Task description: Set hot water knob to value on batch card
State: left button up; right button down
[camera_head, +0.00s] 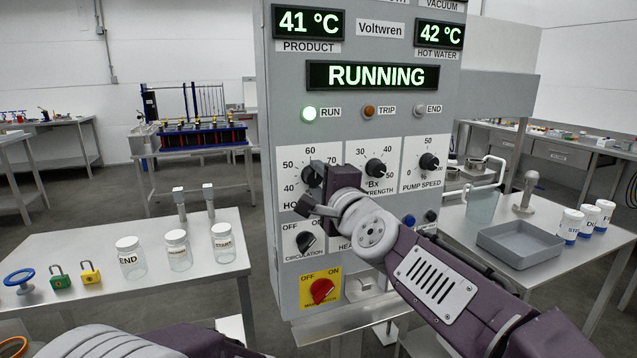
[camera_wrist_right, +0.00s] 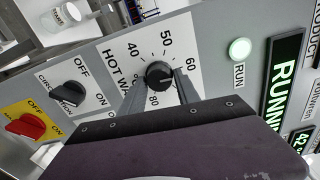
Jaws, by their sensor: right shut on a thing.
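The hot water knob (camera_head: 311,176) is a round black knob on a white dial plate of the grey panel, partly covered by my right gripper (camera_head: 316,186). In the right wrist view the knob (camera_wrist_right: 160,74) sits between the two fingers of my right gripper (camera_wrist_right: 161,82), which is shut on it. Dial marks 40, 50, 60 and 80 show there. The knob's pale pointer line seems to face right, past 60, but is small. The hot water display (camera_head: 438,34) reads 42 °C. I see no batch card. My left gripper is out of view.
The Bx strength knob (camera_head: 376,168), pump speed knob (camera_head: 428,161), circulation switch (camera_head: 306,241) and red switch (camera_head: 322,290) are close by on the panel. The left table (camera_head: 200,235) holds jars and padlocks. The right table holds a grey tray (camera_head: 520,246) and white cups (camera_head: 571,224).

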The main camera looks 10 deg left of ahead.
jog(key=m, duration=0.4)
jog(key=shift+f+m, duration=0.1)
jog(key=shift+m, duration=0.3)
dwell(0.4)
jog(key=c, duration=0.9)
grip_release()
jog(key=shift+s+d+b, duration=0.15)
jog(key=shift+s+b, duration=0.1)
jog(key=shift+b, duration=0.1)
jog(key=v, duration=0.8)
jog(key=shift+s+b, duration=0.15)
jog(key=shift+b, duration=0.3)
